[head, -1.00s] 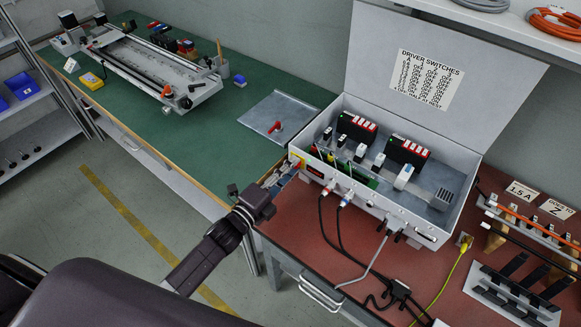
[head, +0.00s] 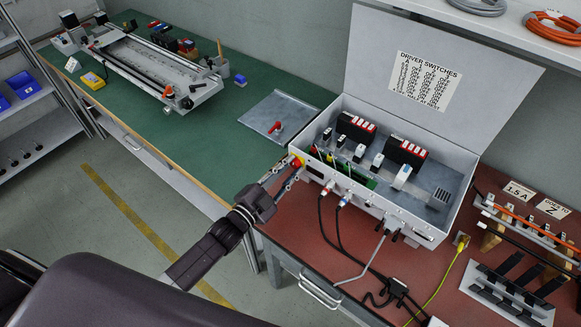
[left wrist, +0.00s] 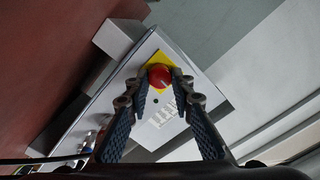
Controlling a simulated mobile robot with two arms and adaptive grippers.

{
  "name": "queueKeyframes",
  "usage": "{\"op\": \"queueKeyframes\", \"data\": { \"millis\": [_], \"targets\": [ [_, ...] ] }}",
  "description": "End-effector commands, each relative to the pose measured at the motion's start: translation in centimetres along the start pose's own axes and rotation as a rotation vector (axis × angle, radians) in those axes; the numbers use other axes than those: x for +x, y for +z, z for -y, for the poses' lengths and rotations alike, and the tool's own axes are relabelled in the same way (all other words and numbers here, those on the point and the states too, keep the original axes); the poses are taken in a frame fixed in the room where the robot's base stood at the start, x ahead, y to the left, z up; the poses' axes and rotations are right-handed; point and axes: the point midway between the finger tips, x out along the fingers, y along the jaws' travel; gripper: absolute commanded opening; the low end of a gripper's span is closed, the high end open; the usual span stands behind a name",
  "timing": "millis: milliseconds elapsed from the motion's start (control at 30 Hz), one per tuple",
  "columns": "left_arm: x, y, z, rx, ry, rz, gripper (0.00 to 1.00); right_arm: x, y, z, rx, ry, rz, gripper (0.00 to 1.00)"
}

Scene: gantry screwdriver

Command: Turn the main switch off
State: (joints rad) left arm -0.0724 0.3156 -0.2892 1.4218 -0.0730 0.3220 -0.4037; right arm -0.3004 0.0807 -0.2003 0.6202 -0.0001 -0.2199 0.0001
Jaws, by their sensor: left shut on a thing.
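The main switch is a red round knob (left wrist: 159,76) on a yellow plate (left wrist: 153,60), on the end wall of the grey control box. In the head view the red knob (head: 297,162) shows at the box's left end. My left gripper (head: 292,172) reaches it from the lower left. In the left wrist view its two fingers (left wrist: 161,84) are on either side of the knob and shut on it. The fingertips partly cover the knob's sides. A small pale mark shows on the knob, but its setting cannot be read. My right gripper is not in view.
The open control box (head: 400,217) stands on the red bench (head: 285,235), its lid raised with a driver switches sheet (head: 426,80). Cables hang from its front. A grey panel with a red handle (head: 275,127) lies on the green bench (head: 180,150) beside it.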

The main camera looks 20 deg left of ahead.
Motion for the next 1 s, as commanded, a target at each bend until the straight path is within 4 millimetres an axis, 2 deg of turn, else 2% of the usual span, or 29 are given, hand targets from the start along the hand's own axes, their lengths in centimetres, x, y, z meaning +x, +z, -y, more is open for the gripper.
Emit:
{"op": "queueKeyframes", "data": {
  "millis": [300,767,800,933,1000],
  "targets": [
    [-0.08,0.15,-0.11,-0.086,0.002,0.003,0.00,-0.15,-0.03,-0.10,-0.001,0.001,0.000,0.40],
    [-0.08,0.18,-0.15,-0.096,0.003,0.004,0.00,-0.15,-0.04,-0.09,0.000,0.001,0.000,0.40],
    [-0.09,0.18,-0.15,-0.096,0.003,0.004,0.26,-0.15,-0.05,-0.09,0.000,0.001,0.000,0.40],
    [-0.06,0.12,-0.11,-0.095,0.002,0.003,0.39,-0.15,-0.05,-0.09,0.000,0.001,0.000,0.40],
    [-0.05,0.10,-0.09,-0.094,0.002,0.002,0.39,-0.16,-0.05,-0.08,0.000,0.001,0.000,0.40]
  ]
}}
